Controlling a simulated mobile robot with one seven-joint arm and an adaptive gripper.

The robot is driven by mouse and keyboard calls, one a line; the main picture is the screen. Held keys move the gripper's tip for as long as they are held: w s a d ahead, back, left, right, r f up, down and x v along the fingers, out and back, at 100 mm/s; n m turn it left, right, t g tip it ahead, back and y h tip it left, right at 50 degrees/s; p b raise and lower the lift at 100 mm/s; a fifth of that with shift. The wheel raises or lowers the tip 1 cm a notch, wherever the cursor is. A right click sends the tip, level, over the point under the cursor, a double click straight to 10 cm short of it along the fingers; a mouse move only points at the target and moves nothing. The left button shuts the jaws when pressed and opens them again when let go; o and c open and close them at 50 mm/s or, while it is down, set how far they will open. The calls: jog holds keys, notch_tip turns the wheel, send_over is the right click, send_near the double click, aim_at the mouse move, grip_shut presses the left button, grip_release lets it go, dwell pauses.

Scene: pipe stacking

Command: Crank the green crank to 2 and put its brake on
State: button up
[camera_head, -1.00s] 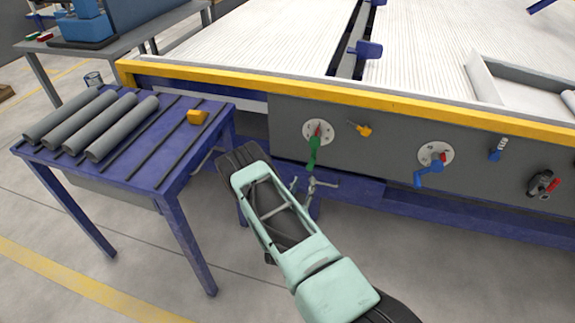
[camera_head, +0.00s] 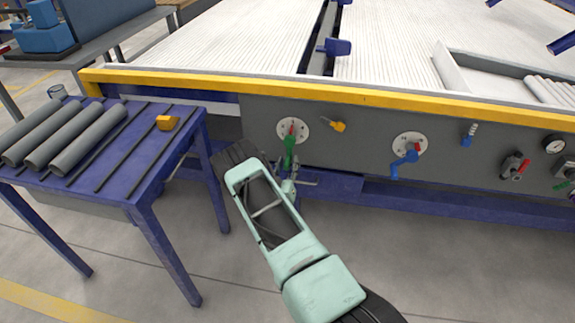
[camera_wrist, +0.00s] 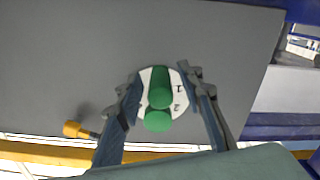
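The green crank (camera_head: 289,150) sits on a white numbered dial (camera_head: 280,131) on the grey front panel. Its handle hangs down in the head view, with a small red part (camera_head: 292,128) above it. In the wrist view the green crank (camera_wrist: 160,88) shows end-on between my fingers; the digits 1, 2 and 4 show on the dial (camera_wrist: 178,98). My gripper (camera_head: 298,182) is just in front of and below the crank. In the wrist view my gripper (camera_wrist: 161,82) is open, one finger each side, apparently not touching the crank. The red part is not visible there.
A yellow lever (camera_head: 335,125) is right of the dial. A blue crank (camera_head: 404,163), a blue lever (camera_head: 469,134) and a red-handled valve (camera_head: 515,165) are further right. A blue table (camera_head: 150,187) with grey pipes (camera_head: 88,138) stands left of my arm. A yellow rail (camera_head: 300,93) runs above the panel.

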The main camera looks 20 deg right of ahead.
grip_shut()
dwell(0.3)
jog(key=shift+s+d, duration=0.1)
jog(key=s+d+r+n+b, duration=0.3)
jog(key=d+n+b, duration=0.2)
jog(key=n, duration=0.6)
jog(key=shift+s+r+n, duration=0.25)
jog(key=shift+r+n, duration=0.1)
jog(key=shift+n, duration=0.05)
jog(key=shift+d, duration=0.1)
dwell(0.4)
